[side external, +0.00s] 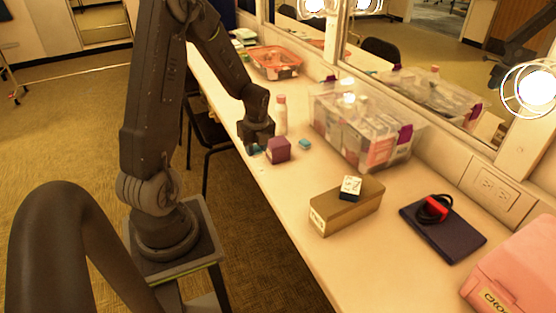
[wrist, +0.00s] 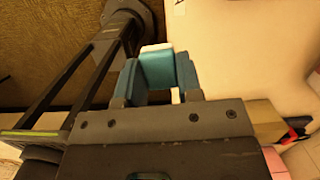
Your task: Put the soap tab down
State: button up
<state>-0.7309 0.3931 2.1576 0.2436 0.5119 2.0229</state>
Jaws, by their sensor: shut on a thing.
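My gripper (side external: 257,141) is low over the near edge of the counter, just left of a purple block (side external: 278,149). In the wrist view my gripper (wrist: 157,82) is shut on a teal block with a pale end face, which I take as the soap tab (wrist: 157,68). In the side view only a bit of blue shows under my gripper, and I cannot tell whether it touches the counter. Another small blue block (side external: 305,144) lies on the counter right of the purple block.
A white bottle (side external: 281,114) stands close behind my gripper. A clear bin (side external: 362,130) stands along the mirror. The counter's near strip (side external: 285,190) is bare.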

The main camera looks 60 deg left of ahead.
aim_at(255, 148)
jog(key=shift+s+a+r, duration=0.25)
jog(key=shift+s, duration=0.1)
jog(key=shift+r, duration=0.4)
jog(key=r, duration=0.4)
jog(key=shift+w+d+r, duration=0.2)
jog(key=shift+w+r, duration=0.1)
jog(key=shift+r, duration=0.05)
jog(key=w+d+m+t, duration=0.1)
jog(key=w+d+m, duration=0.65)
jog(key=d, duration=0.65)
jog(key=w+d+m+t, duration=0.1)
jog(key=w+d+m, duration=0.3)
jog(key=w+d, duration=0.75)
jog(key=s+d+m+h, duration=0.15)
jog(key=d+m, duration=0.25)
jog(key=d, duration=0.9)
jog(key=s+d+m, duration=0.3)
jog(key=d, duration=0.9)
jog(key=s+d+f, duration=0.1)
jog(key=d+f, duration=0.2)
jog(key=f, duration=0.1)
jog(key=d+f, duration=0.4)
jog(key=s+d+f, duration=0.1)
jog(key=d+f, duration=0.3)
jog(key=shift+s, duration=0.35)
jog(key=shift+s+d+f, duration=0.1)
jog(key=shift+d+f, duration=0.15)
jog(key=shift+f, duration=1.85)
